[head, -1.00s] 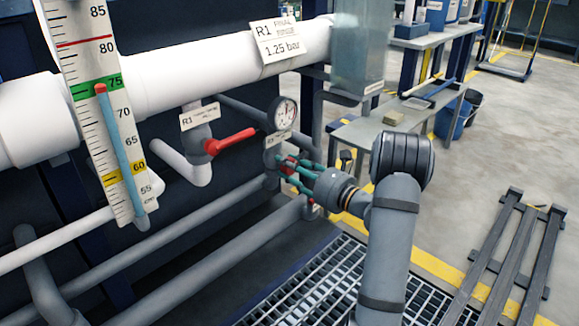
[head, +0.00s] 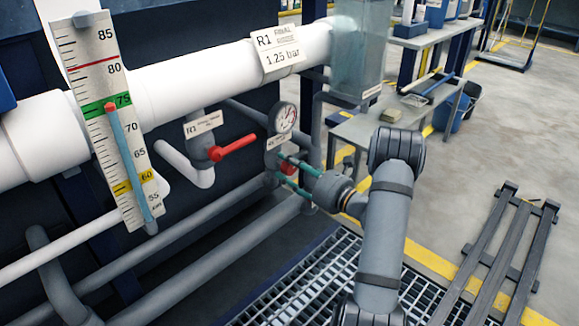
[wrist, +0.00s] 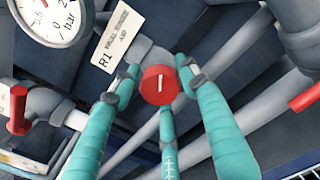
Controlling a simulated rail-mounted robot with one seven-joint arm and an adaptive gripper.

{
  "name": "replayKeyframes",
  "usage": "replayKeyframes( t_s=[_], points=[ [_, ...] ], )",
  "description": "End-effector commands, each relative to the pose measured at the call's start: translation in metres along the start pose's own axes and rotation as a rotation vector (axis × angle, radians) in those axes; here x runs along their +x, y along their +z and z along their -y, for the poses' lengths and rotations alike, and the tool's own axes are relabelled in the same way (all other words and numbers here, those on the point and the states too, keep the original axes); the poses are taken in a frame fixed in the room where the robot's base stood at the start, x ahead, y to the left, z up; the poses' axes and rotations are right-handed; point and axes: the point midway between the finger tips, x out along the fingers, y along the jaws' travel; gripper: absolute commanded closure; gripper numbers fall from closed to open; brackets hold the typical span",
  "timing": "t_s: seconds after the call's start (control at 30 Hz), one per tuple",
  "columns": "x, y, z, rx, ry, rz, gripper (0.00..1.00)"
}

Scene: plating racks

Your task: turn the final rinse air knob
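The red round knob (wrist: 160,84) sits below the pressure gauge, with a white mark pointing nearly straight up in the wrist view. It also shows in the head view (head: 288,169), partly hidden by my fingers. My gripper (wrist: 160,82) has teal fingers spread around the knob, one on the left, one on the right and one below. Gaps show between the side fingers and the knob; whether the lower finger touches it I cannot tell. The gauge (head: 284,118) stands just above; its dial (wrist: 48,14) is cut off in the wrist view.
A red lever valve (head: 232,147) is left of the gauge, under the white pipe (head: 205,72) labelled R1, 1.25 bar. Grey pipes run behind the knob. A scale board (head: 115,120) stands at left. A floor grating (head: 310,285) lies below, and a bench (head: 375,135) behind.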

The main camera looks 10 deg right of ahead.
Motion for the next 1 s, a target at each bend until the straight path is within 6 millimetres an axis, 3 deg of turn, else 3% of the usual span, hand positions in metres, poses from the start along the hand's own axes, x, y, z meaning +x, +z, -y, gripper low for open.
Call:
replayKeyframes(
  t_s=[0.17,0.53,1.0],
  points=[
    [0.0,0.0,0.0,-0.001,0.0,-0.001,0.45],
    [-0.007,0.0,0.001,0.0,-0.001,-0.001,0.45],
    [-0.097,0.0,0.001,0.0,-0.004,0.0,0.45]
  ],
)
